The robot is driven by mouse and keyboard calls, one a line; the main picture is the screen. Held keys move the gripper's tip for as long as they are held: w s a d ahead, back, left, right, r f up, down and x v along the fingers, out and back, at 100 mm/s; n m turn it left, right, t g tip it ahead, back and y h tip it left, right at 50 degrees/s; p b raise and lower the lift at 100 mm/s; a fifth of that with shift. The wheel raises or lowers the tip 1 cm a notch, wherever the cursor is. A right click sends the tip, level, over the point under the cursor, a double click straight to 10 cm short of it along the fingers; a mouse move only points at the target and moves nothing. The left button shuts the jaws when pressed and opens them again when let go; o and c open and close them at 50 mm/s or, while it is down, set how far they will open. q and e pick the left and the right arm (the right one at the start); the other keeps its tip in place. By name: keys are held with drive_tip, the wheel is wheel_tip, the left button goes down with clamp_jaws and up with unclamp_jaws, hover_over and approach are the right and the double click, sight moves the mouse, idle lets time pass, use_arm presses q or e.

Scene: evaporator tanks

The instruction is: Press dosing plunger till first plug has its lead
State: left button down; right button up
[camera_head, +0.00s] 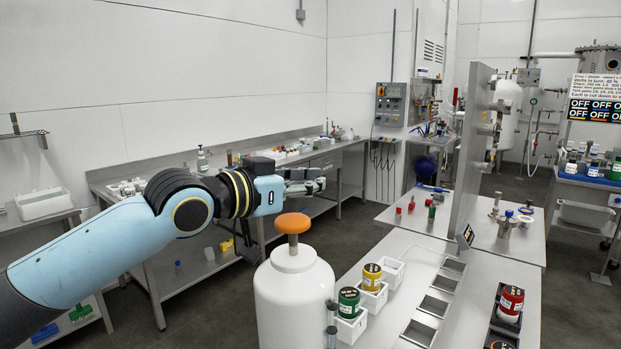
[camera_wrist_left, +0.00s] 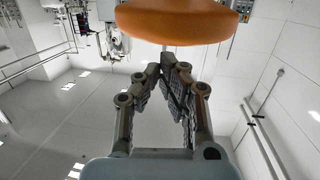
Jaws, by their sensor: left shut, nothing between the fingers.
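The stem stands upright and shows a length above the vessel. My left gripper (camera_head: 316,185) is shut and empty, and appears above the knob in the head view. In the left wrist view the orange knob (camera_wrist_left: 180,22) fills the top middle, with a gap in the picture between it and the shut fingertips (camera_wrist_left: 170,66). A green jar (camera_head: 348,301) and a yellow jar (camera_head: 371,277) sit in white square cups beside the vessel. My right gripper is not visible.
The grey table (camera_head: 400,270) right of the vessel has several rectangular metal wells (camera_head: 436,306). A red jar (camera_head: 511,303) sits in a black tray. An upright grey panel (camera_head: 467,150) stands behind. A long cluttered bench (camera_head: 150,272) runs along the left wall.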

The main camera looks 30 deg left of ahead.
sight(301, 222)
use_arm(q)
drive_tip(key=s+f+b, duration=0.1)
drive_tip(key=s+f, duration=0.1)
drive_tip(key=shift+s+a+f+b, duration=0.1)
drive_tip(key=shift+a+f+b, duration=0.2)
drive_tip(key=shift+a+b, duration=0.1)
drive_tip(key=shift+s, duration=0.1)
drive_tip(key=shift+d, duration=0.15)
drive_tip(key=shift+w, duration=0.3)
drive_tip(key=shift+s+f, duration=0.1)
drive_tip(key=shift+f, duration=0.05)
wheel_tip(301, 222, down, 4)
drive_tip(key=b, duration=0.3)
drive_tip(key=shift+r, duration=0.2)
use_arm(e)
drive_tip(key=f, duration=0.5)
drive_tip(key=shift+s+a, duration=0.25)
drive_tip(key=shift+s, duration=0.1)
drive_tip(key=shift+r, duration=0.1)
use_arm(q)
drive_tip(key=shift+r+p, duration=0.1)
drive_tip(key=shift+p, duration=0.2)
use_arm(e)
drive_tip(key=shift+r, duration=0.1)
